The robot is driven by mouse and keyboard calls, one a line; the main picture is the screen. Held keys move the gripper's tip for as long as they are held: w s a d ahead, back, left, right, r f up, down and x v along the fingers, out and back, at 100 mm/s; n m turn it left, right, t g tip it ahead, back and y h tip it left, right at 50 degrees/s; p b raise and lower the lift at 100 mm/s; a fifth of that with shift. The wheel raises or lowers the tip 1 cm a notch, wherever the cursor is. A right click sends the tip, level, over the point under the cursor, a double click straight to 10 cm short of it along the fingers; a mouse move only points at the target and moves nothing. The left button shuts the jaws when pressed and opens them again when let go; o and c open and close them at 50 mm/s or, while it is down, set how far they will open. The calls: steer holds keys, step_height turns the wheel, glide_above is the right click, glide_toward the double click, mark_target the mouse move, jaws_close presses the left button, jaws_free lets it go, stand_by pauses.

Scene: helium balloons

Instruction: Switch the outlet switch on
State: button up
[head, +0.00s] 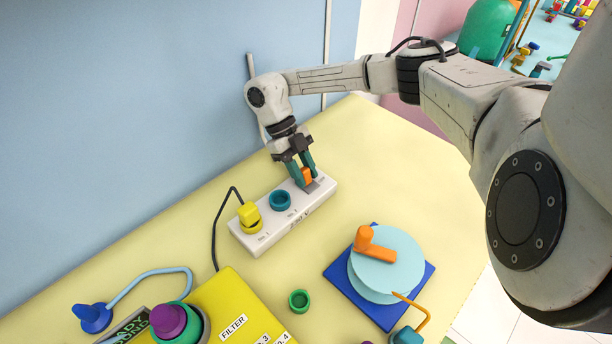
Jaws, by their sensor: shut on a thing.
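The white outlet strip (268,228), marked 230 V, lies on the pale yellow table near the blue wall. The orange outlet switch (307,176) is at its right end, above a grey base. My gripper (304,179) comes down from above, with its teal fingers closed around the orange switch. The fingers partly cover the switch, so I cannot tell its exact position. A teal round socket (280,200) sits in the middle of the strip. A yellow plug (249,213) sits in the yellow socket at the left end.
A blue base with a light-blue disc (375,280) and orange crank stands in front of the strip. A green ring (299,300), a yellow FILTER box (232,300) and a blue hose end (92,317) are at front left. The table right of the strip is clear.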

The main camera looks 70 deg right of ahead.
mark_target(304, 169)
steer(key=shift+w+d+g+y+b, duration=0.1)
steer(key=shift+w+g+y+b, duration=0.15)
steer(key=shift+g, duration=0.35)
steer(key=o, duration=1)
steer(key=shift+f, duration=0.1)
steer(key=shift+c, duration=0.2)
steer(key=shift+r, duration=0.4)
steer(key=r, duration=0.2)
steer(key=shift+s+r, duration=0.2)
steer(key=shift+r, duration=0.1)
steer(key=s+a+r+b, duration=0.3)
steer(key=s+a+r, duration=0.3)
steer(key=s+r, duration=0.3)
steer(key=s, duration=0.3)
steer(key=shift+s+r, duration=0.2)
steer(key=shift+r, duration=0.1)
